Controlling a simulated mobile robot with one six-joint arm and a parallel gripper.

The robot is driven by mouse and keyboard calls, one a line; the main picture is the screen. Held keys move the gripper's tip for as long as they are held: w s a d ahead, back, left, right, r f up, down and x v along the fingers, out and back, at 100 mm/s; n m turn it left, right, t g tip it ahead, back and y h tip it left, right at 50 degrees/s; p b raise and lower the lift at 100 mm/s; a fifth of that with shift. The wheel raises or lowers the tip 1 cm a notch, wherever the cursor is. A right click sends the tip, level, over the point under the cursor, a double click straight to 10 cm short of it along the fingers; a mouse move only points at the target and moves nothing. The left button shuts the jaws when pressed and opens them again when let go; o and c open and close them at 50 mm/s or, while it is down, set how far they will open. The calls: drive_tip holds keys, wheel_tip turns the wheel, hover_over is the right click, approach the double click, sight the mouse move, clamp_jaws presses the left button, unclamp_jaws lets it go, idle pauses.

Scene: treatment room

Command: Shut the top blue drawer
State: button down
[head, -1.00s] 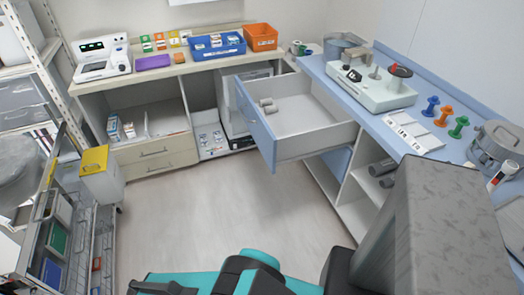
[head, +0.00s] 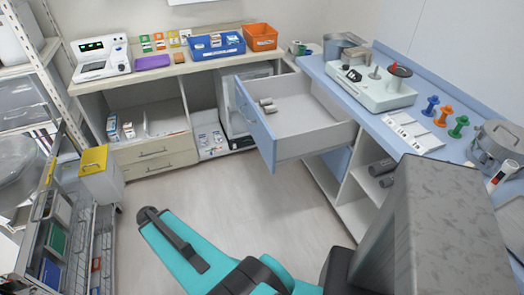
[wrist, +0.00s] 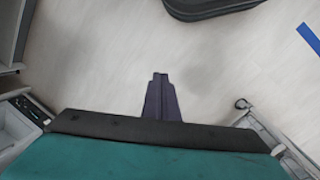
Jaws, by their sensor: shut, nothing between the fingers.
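The top blue drawer (head: 256,126) is pulled far out from the blue-topped counter on the right in the head view. In the head view my teal arm is low in the middle, apart from the drawer, and the fingers cannot be made out.
A lower blue front (head: 337,160) and open shelves sit under the counter (head: 330,82). A beige cabinet (head: 153,152) stands at the back left. A yellow-lidded bin (head: 95,160) and a metal rack line the left. The floor (head: 215,195) before the drawer is clear.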

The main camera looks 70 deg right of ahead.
drive_tip(key=s+d+r+m+h, duration=0.1)
drive_tip(key=d+r, duration=0.3)
drive_tip(key=d, duration=0.4)
drive_tip(key=d+r+m+t+h, duration=0.1)
drive_tip(key=d+r+m, duration=0.1)
drive_tip(key=d+r, duration=0.35)
drive_tip(key=s+d+r+m+h, duration=0.1)
drive_tip(key=d+r, duration=0.2)
drive_tip(key=d, duration=0.6)
drive_tip(key=s+d+r+m+h, duration=0.2)
drive_tip(key=s+d+r+m, duration=0.1)
drive_tip(key=s+d+r, duration=0.8)
drive_tip(key=d+r, duration=0.1)
drive_tip(key=d, duration=0.4)
drive_tip(key=shift+r+g+h, duration=0.2)
drive_tip(key=shift+g+h, duration=0.1)
drive_tip(key=shift+h, duration=0.1)
drive_tip(key=shift+s+f, duration=0.1)
drive_tip(key=shift+f, duration=0.05)
drive_tip(key=p, duration=0.2)
approach(266, 151)
wheel_tip(266, 151, down, 3)
drive_tip(key=w, duration=0.2)
drive_tip(key=shift+s+d+f+p, duration=0.1)
drive_tip(key=shift+s+d+p, duration=0.95)
drive_tip(key=shift+s+d, duration=0.25)
